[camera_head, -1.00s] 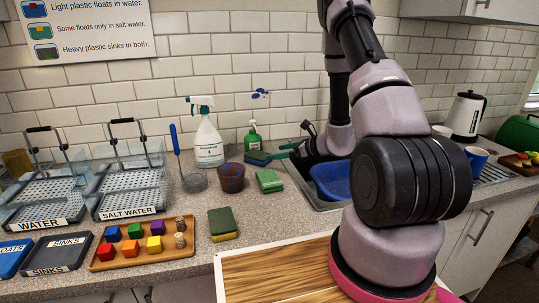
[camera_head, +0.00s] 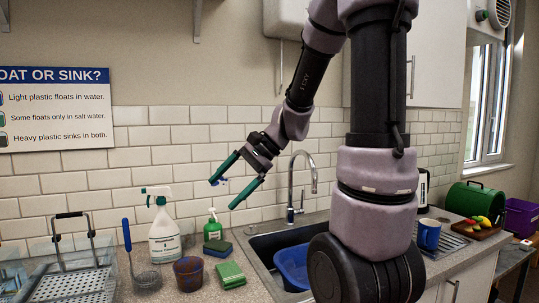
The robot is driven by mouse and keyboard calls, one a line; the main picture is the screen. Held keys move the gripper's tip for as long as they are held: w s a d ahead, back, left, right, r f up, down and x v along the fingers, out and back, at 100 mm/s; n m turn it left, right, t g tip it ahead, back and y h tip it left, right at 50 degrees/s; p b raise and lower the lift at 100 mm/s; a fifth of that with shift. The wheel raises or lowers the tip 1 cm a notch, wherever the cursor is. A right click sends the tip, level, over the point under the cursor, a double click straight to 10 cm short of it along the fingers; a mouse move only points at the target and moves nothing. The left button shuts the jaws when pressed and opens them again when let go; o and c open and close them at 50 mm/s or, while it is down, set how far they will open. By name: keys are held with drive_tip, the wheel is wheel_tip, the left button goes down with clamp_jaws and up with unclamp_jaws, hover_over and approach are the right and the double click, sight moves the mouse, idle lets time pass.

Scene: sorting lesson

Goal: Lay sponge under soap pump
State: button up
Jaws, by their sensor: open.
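The green soap pump (camera_head: 212,229) stands upright on the counter left of the sink. A blue and dark green sponge (camera_head: 218,247) lies at its foot, on the near side, and hides the base of the bottle. I cannot tell whether the sponge is beneath the bottle or just against its front. A lighter green sponge (camera_head: 230,275) lies nearer on the counter. My gripper (camera_head: 225,194) is open, with its green fingers apart, above and to the right of the pump, in front of the tiled wall. It holds no sponge.
A white spray bottle (camera_head: 164,238), a dark reddish cup (camera_head: 188,274) and a strainer (camera_head: 146,282) stand left of the pump. The sink with its tap (camera_head: 292,190) and blue basin (camera_head: 291,265) is to the right. A small blue mark shows behind my fingers.

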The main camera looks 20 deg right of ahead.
drive_tip(key=s+d+r+n+t+h, duration=0.4)
drive_tip(key=s+d+r+n+h, duration=0.2)
drive_tip(key=s+r, duration=0.3)
drive_tip(key=shift+s+d+r+n+t+h, duration=0.2)
drive_tip(key=shift+s+d+n+t+h, duration=0.15)
drive_tip(key=shift+s+d, duration=0.2)
